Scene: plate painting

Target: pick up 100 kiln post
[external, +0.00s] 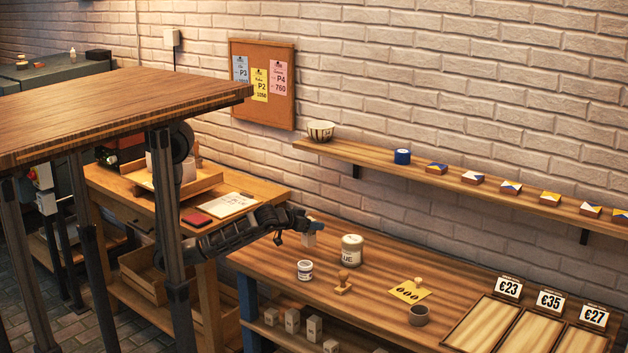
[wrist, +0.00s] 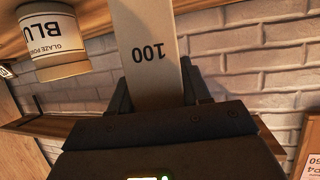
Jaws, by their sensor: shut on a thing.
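A pale grey post marked 100 (wrist: 150,70) stands between the two fingers of my gripper (wrist: 155,92) in the wrist view, its number upside down there. My gripper is shut on this post. In the external view my arm reaches in from the left, and my gripper (external: 306,224) is over the left part of the wooden counter (external: 260,258).
A lidded jar (external: 352,249), a small white jar (external: 305,270) and a wooden stamp (external: 343,283) stand close on the right. A yellow card (external: 410,291) and a grey cup (external: 419,315) lie farther right. Several posts stand on the lower shelf (external: 275,336). A wall shelf (external: 390,171) runs above.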

